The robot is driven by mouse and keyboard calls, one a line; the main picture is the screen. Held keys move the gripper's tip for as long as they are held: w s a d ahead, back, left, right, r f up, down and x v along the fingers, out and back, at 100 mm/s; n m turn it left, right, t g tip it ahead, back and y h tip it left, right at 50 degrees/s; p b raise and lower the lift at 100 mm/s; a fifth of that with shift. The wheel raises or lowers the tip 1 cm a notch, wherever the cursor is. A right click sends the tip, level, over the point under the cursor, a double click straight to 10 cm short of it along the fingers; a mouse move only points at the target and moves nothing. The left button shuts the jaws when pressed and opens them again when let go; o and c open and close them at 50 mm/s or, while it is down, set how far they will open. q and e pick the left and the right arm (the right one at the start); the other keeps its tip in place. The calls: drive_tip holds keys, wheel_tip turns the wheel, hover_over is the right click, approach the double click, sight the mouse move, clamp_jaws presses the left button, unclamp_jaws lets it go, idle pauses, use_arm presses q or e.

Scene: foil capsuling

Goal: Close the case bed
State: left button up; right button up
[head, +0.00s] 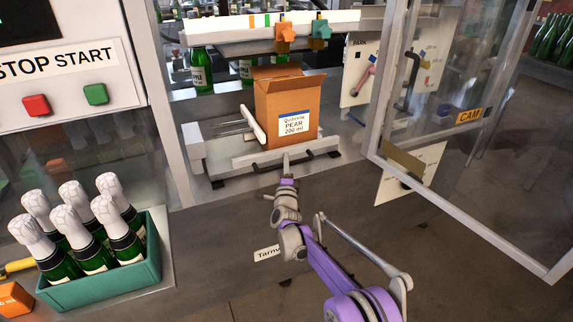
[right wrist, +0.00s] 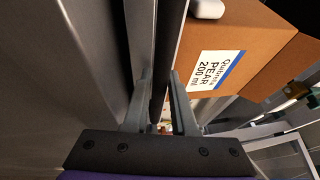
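The case bed (head: 222,155) is a pale platform with rails, and a dark bar handle (head: 323,152) runs along its front. An open-topped cardboard case (head: 272,106) labelled "PEAR 200 ml" stands upright on it; the case also shows in the right wrist view (right wrist: 262,50). My right gripper (head: 286,160) is at the handle, its fingers pointing toward the case. In the right wrist view, the fingers (right wrist: 161,85) stand either side of a dark strip that looks like the handle; whether they press on it is unclear. My left gripper is out of view.
A glazed door (head: 455,110) stands open at the right. A green crate (head: 110,278) of foil-topped bottles sits at the lower left, below a panel with red and green buttons (head: 62,100). Bottles (head: 200,70) stand behind the bed. The floor in front is clear.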

drive_tip(key=o, duration=0.3)
drive_tip(key=shift+f, duration=0.1)
idle(0.3)
